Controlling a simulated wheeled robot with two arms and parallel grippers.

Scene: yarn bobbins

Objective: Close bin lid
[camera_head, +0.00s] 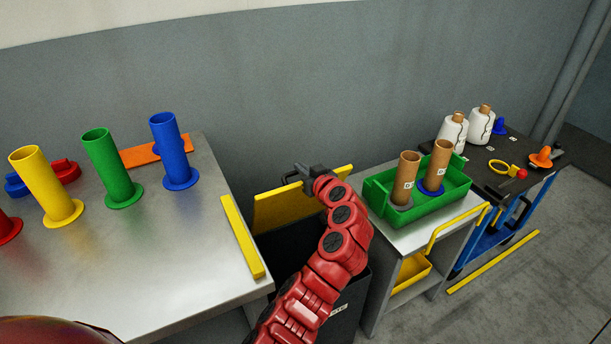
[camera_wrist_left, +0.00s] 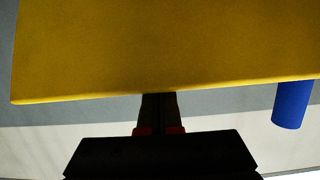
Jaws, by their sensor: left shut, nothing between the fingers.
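The bin's yellow lid (camera_head: 285,208) stands open, raised at the back of the dark bin (camera_head: 346,305) between the table and the cart. The lid also fills the upper part of the left wrist view (camera_wrist_left: 165,45). My left gripper (camera_head: 301,172) is at the lid's upper edge, shut and empty. In the left wrist view its closed fingers (camera_wrist_left: 158,102) reach to the lid's edge; I cannot tell whether they touch it. My left arm hides part of the lid and much of the bin. My right gripper is not in view.
The metal table (camera_head: 165,255) at left carries coloured bobbin holders and a yellow strip (camera_head: 242,236) along its right edge. At right, a cart holds a green tray (camera_head: 418,207) with two brown tubes. A dark-topped blue cart (camera_head: 492,180) stands farther right. The wall is close behind.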

